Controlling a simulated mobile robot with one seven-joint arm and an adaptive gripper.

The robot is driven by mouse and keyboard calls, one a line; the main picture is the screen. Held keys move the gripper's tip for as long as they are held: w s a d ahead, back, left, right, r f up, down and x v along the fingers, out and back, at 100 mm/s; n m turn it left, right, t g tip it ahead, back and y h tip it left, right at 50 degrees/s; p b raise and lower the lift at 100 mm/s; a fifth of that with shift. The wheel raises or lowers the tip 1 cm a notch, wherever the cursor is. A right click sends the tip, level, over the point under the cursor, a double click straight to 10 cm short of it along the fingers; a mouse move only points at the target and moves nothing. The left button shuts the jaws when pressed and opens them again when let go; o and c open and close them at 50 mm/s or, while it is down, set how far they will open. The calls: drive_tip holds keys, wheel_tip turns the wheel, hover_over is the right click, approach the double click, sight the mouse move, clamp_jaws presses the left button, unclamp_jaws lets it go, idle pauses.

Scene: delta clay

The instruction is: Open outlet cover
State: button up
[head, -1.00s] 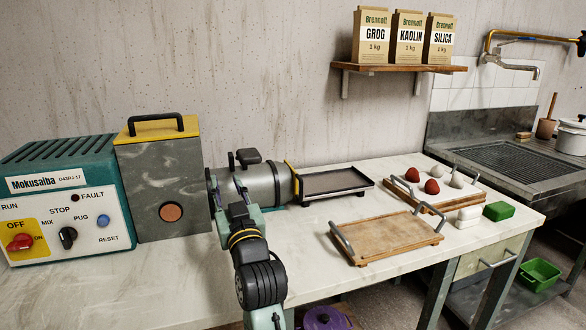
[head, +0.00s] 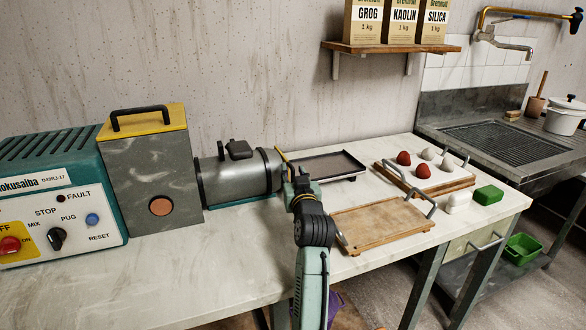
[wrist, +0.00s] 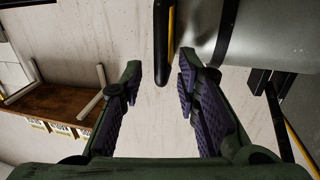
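The outlet cover (head: 284,165) is a thin, yellow-edged plate at the right end of the silver barrel (head: 240,178). In the wrist view the cover (wrist: 167,45) appears edge-on, black with a yellow edge, beside the barrel (wrist: 275,40). My gripper (wrist: 160,70) is open, with purple-padded fingers apart. The cover's lower end shows in the gap between the fingertips, closer to the right finger; I cannot tell whether they touch. In the head view my wrist stands in front of the barrel's outlet end and partly hides the cover.
A black-rimmed tray (head: 325,166) lies just right of the outlet. A wooden board with handles (head: 380,223) lies in front of it. A grey box with a yellow lid (head: 155,165) stands left of the barrel. The bench's front left (head: 170,275) is clear.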

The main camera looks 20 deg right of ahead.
drive_tip(key=shift+w, duration=0.6)
drive_tip(key=c, duration=0.7)
drive_tip(key=shift+d, duration=0.1)
clamp_jaws()
drive_tip(key=shift+s+d, duration=0.1)
drive_tip(key=shift+s, duration=0.05)
